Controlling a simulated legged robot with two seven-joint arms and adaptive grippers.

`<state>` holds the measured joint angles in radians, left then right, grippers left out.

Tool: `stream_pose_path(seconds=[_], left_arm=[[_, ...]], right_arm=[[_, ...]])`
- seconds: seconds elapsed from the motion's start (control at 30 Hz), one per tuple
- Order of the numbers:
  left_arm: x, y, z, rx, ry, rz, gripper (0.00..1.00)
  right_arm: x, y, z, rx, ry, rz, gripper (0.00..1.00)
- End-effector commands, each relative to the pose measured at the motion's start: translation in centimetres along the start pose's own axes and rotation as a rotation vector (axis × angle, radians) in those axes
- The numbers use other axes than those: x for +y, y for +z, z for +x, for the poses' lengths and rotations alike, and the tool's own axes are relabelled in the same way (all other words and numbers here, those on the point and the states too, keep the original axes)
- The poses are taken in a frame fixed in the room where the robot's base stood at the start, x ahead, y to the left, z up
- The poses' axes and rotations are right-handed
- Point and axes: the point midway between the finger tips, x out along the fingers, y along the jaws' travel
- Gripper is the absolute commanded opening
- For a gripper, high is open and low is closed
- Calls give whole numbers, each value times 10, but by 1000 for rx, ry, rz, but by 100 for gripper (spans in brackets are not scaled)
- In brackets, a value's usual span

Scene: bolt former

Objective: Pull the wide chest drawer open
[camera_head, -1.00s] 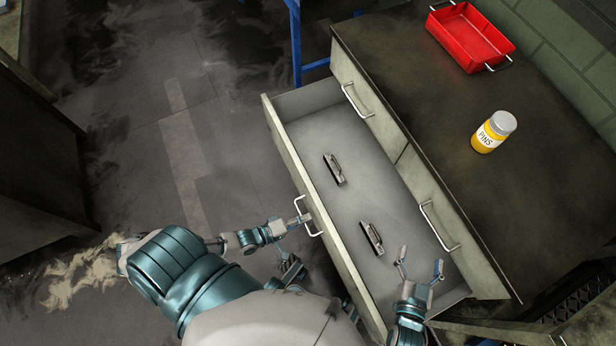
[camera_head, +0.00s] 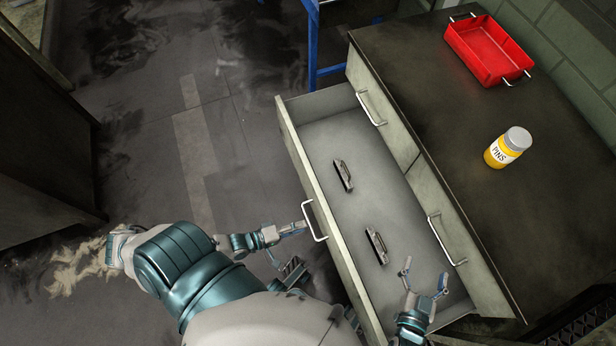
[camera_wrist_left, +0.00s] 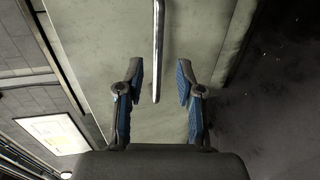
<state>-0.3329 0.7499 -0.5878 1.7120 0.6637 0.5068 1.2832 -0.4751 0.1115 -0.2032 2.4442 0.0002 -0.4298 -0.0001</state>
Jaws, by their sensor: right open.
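The wide chest drawer (camera_head: 322,214) stands pulled well out from the chest, its inside in plain view. Its bar handle (camera_head: 313,222) is on the outer front. My left gripper (camera_head: 303,228) is just left of this handle in the head view. In the left wrist view the left gripper (camera_wrist_left: 160,85) has its fingers apart, with the handle bar (camera_wrist_left: 158,50) between them and not touched by either pad. My right gripper (camera_head: 424,283) is open and empty over the near right end of the drawer.
Two small dark metal pieces (camera_head: 343,176) (camera_head: 377,246) lie in the drawer. A red tray (camera_head: 489,48) and a yellow jar labelled PINS (camera_head: 507,148) stand on the chest top (camera_head: 430,110). Closed fronts with handles (camera_head: 371,107) are behind the drawer. Floor to the left is clear.

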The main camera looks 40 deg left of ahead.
Motion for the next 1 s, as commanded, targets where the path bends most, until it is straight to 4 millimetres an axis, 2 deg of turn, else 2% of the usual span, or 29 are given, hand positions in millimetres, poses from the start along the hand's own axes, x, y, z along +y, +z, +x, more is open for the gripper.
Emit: stream_pose_path(seconds=[0.03, 0.2, 0.4, 1.0], left_arm=[[-1, 1, -13, -2, -5, 0, 37], [-2, 0, -49, -2, -6, -2, 37], [-2, 0, -73, -1, -4, -3, 37], [-1, 0, -76, 0, -2, -2, 37]], right_arm=[[0, 0, 0, 0, 0, 0, 88], [0, 0, 0, 1, 0, 0, 88], [0, 0, 0, 1, 0, 1, 88], [0, -1, 0, 2, 0, 0, 88]])
